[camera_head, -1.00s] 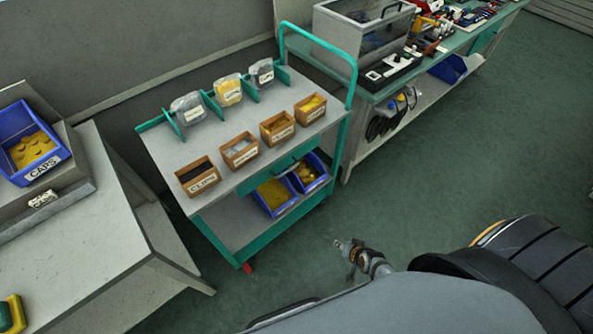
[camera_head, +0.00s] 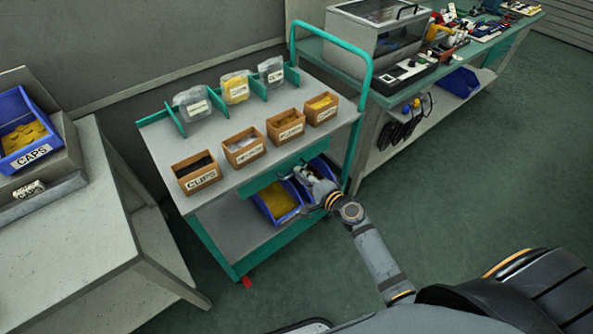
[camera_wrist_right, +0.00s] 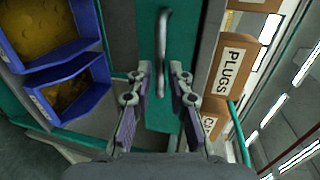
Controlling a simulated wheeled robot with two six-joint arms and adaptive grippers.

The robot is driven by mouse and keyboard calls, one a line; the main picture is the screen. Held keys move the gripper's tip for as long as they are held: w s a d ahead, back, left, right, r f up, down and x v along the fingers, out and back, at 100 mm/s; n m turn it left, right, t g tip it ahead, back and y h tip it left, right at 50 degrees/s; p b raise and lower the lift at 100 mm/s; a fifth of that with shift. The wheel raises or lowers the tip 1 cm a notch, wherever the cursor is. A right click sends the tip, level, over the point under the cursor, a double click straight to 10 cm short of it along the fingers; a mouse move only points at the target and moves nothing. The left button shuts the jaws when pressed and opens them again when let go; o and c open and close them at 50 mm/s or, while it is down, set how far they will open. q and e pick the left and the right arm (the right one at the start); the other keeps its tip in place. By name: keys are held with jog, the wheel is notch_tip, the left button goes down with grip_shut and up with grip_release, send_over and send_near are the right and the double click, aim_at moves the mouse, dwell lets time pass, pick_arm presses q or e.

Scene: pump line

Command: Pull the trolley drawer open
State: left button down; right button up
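The trolley (camera_head: 222,212) has a grey top and a green frame. Its green drawer front (camera_head: 262,182) sits under the top shelf and looks closed. In the right wrist view the drawer front (camera_wrist_right: 153,35) carries a curved metal bar handle (camera_wrist_right: 163,50). My right gripper (camera_head: 305,174) is at the right part of the drawer front and covers part of it. In the right wrist view my right gripper (camera_wrist_right: 160,78) is open, with one finger on each side of the handle's line. I see no finger touching the handle. My left gripper is not in view.
Open boxes, including a clips box (camera_head: 197,176), and several bags stand on the trolley top. Blue bins (camera_head: 277,203) sit on the lower shelf, close below my right gripper. A grey table (camera_head: 85,240) is at left, a workbench (camera_head: 480,45) at back right. Floor to the right is clear.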

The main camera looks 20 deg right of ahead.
jog(key=shift+x, duration=1.45)
grip_shut()
